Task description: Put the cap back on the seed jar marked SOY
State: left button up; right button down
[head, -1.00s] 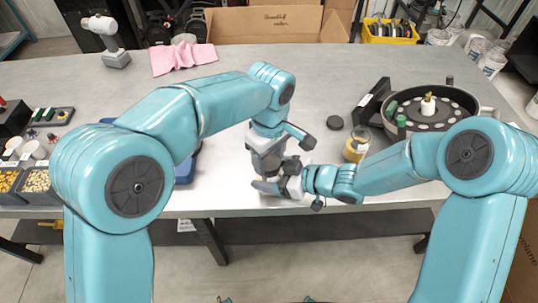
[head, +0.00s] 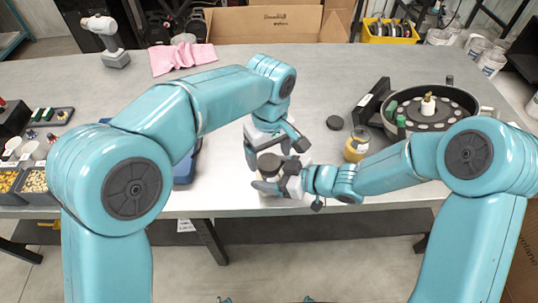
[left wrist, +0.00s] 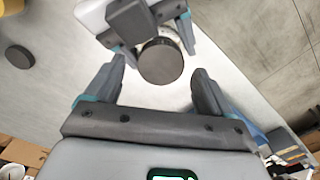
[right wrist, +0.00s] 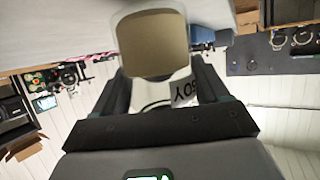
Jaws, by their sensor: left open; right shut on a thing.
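The jar marked SOY (right wrist: 185,93) is held upright in my right gripper (head: 272,181), near the front edge of the table. A tan area (right wrist: 152,42) of it shows in the right wrist view. A dark round cap (head: 268,163) covers the jar's top, and it shows face-on in the left wrist view (left wrist: 160,61). I cannot tell how tightly it sits. My left gripper (head: 268,148) is open just above the cap, fingers apart and empty. My right fingers hide much of the jar in the head view.
Another dark disc (head: 334,122) lies on the table, near a jar with yellow contents (head: 357,146). A round seed meter (head: 430,105) stands at the right. A blue object (head: 186,168) is partly behind my left arm. Seed bins (head: 35,180) are at the left.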

pick_arm(q)
jog(key=shift+r, duration=1.55)
jog(key=shift+r, duration=0.1)
jog(key=shift+c, duration=0.5)
notch_tip(320, 180, up, 3)
jog(key=n, duration=0.3)
jog(key=shift+r, duration=0.15)
jog(key=shift+f, duration=4.05)
